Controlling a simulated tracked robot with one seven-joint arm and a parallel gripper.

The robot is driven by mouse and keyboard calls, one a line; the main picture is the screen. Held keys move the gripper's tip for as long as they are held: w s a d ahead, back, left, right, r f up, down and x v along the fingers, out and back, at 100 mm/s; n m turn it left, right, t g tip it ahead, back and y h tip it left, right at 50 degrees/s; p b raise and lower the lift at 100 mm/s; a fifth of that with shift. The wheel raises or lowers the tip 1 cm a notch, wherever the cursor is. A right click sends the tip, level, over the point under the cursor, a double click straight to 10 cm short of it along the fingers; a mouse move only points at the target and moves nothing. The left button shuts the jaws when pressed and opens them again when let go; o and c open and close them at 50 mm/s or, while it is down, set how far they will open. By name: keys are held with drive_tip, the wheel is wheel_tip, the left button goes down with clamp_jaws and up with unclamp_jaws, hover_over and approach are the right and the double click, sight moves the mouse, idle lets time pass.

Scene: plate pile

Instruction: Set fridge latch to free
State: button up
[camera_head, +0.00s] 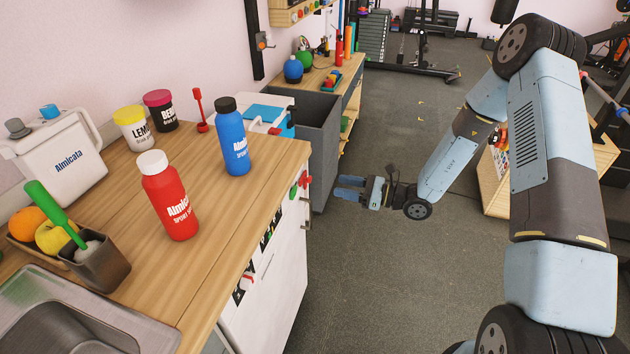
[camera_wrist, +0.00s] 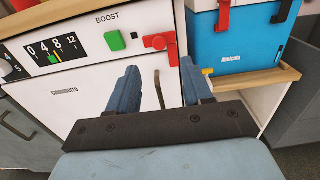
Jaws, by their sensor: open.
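The white fridge front (camera_head: 283,255) is under the wooden counter and also fills the left of the wrist view (camera_wrist: 75,95). A red latch piece (camera_wrist: 160,42) with a tab hanging down sits at its upper right corner; it shows small in the head view (camera_head: 305,181). A green knob (camera_wrist: 114,40) is left of it, under the word BOOST. My gripper (camera_head: 350,187) is open and empty, in front of the fridge and apart from it. In the wrist view its two blue fingers (camera_wrist: 160,72) are spread below the latch. I cannot read the latch's setting.
A numbered scale (camera_wrist: 52,50) is on the fridge's upper left. A blue box (camera_wrist: 235,45) with a red clasp stands to the right on a wooden surface. Bottles (camera_head: 168,195) and a sink (camera_head: 60,315) are on the counter.

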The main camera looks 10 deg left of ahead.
drive_tip(key=a, duration=0.9)
drive_tip(key=shift+w+a, duration=0.25)
drive_tip(key=shift+w, duration=0.1)
clamp_jaws()
